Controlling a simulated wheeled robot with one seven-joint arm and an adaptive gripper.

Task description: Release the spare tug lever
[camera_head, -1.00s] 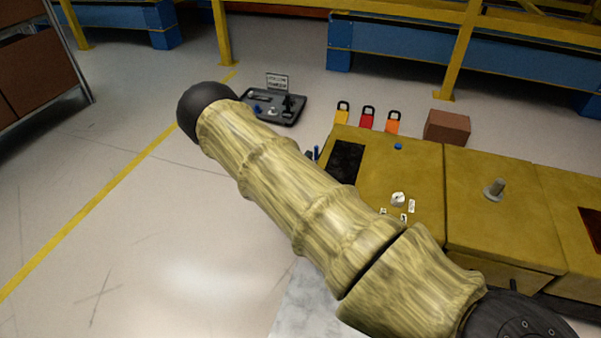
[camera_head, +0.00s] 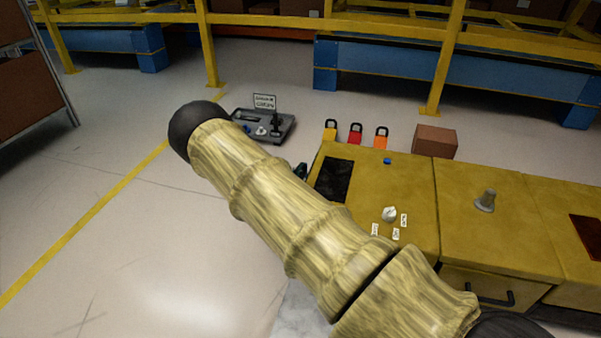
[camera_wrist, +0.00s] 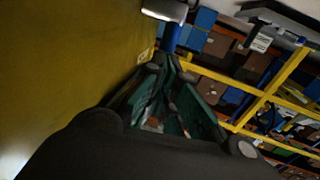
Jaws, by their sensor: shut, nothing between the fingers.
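My gripper (camera_wrist: 172,66) is shut, with its teal fingers together, close beside a yellow module wall in the wrist view. A blue cylinder (camera_wrist: 172,37) with a pale metal piece (camera_wrist: 165,9) stands just beyond the fingertips. I cannot tell whether they touch, or whether it is the tug lever. In the head view, a small dark part of my gripper (camera_head: 300,171) shows at the left edge of the yellow dashboard module (camera_head: 420,195); my arm hides the rest.
The module top has a dark panel (camera_head: 334,180), a white knob (camera_head: 389,213), a blue button (camera_head: 387,160) and a grey post (camera_head: 486,201). Yellow, red and orange padlocks (camera_head: 356,133) and a brown box (camera_head: 435,141) stand behind. The floor at left is clear.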

